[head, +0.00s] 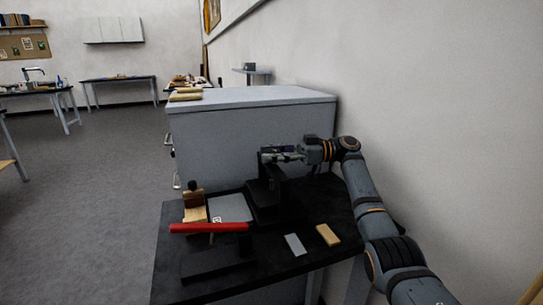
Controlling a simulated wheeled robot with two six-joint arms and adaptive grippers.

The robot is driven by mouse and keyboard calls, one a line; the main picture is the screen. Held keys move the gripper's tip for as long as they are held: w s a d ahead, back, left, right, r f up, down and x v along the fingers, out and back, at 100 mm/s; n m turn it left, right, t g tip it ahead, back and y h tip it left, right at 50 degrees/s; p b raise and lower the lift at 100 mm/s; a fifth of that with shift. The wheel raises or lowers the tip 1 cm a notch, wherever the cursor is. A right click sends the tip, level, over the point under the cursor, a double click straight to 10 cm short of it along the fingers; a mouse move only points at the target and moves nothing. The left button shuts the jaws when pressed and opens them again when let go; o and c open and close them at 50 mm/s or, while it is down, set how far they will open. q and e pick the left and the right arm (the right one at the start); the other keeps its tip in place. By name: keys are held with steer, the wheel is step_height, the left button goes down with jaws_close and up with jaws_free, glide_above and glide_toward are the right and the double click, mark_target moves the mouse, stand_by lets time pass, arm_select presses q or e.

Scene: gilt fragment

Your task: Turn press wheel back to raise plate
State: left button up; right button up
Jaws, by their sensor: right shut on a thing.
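The press (262,197) is a small black frame standing on the dark table against the grey cabinet. My right gripper (284,154) is at the top of the press, with its arm coming in from the right. It is shut on what appears to be the press wheel, which its fingers largely hide. The press plate is too dark and small to make out, so its height cannot be told. My left gripper is not in view.
A grey cabinet (215,150) stands behind the dark table (290,268). A red bar (208,228), a wooden block piece (194,206), a grey sheet (230,207), a light grey block (295,244) and a tan block (328,235) lie around the press. The wall is close on the right.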

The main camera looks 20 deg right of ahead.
mark_target(271, 150)
steer(key=o, duration=1.2)
steer(key=shift+c, duration=0.2)
steer(key=shift+r, duration=0.15)
step_height(271, 150, up, 10)
steer(key=shift+f, duration=0.15)
